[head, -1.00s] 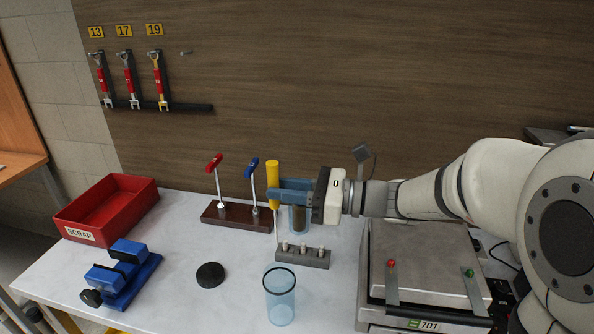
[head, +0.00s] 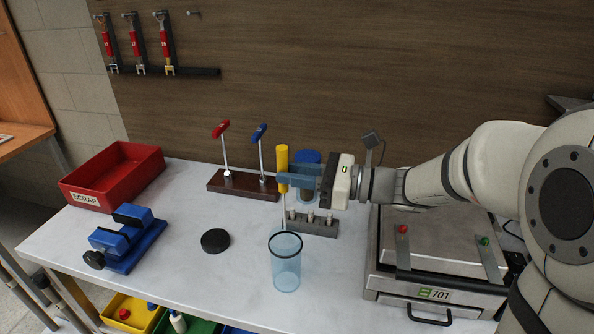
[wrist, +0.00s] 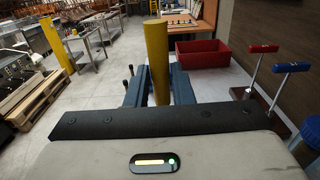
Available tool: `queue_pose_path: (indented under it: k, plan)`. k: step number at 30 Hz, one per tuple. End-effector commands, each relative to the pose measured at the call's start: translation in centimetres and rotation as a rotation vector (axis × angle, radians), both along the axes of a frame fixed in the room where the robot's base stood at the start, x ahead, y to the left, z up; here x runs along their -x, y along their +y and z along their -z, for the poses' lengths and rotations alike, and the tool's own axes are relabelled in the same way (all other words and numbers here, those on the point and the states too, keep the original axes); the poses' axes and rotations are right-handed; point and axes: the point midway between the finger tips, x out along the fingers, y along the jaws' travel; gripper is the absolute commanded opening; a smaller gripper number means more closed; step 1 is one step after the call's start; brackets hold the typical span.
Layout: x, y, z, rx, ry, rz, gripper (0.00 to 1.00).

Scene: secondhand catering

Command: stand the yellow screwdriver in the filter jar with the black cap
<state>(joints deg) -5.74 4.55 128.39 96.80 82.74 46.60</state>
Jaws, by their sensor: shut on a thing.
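My gripper (head: 284,180) is shut on the yellow screwdriver (head: 282,156) and holds it upright, handle up and thin shaft down. The yellow handle also shows between the fingers in the wrist view (wrist: 156,55). A clear bluish jar (head: 286,265) with a black rim stands upright and open on the bench, nearer the camera than the gripper, and looks empty. A round black cap (head: 215,241) lies flat on the bench to its left. The screwdriver is apart from the jar, above and behind it. Where its tip ends is hard to tell against the grey block.
A grey block with pegs (head: 310,222) stands just behind the jar. A blue-capped jar (head: 307,158) is partly hidden by my gripper. A wooden stand (head: 243,185) holds red and blue T-handles. A grey press (head: 430,250) stands right, a blue vise (head: 125,240) and red scrap bin (head: 112,178) left.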

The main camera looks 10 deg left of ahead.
Motion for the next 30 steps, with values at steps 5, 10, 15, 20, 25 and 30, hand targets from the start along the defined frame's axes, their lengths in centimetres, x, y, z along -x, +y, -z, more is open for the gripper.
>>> queue_pose_path:
  k: [5, 10, 15, 20, 25, 30]
  plan:
    - [0.0, 0.0, 1.8, 0.000, 0.001, 0.001, 0.00]
    - [0.0, 0.0, 3.2, 0.000, 0.002, 0.001, 0.00]
    - [0.0, -0.1, 4.5, 0.000, 0.001, 0.001, 0.00]
    - [0.0, -0.1, 5.8, 0.000, 0.001, 0.002, 0.00]
    - [-0.1, -0.1, 7.0, 0.000, 0.001, 0.002, 0.00]
    - [-0.1, -0.1, 7.8, 0.000, 0.000, 0.002, 0.00]
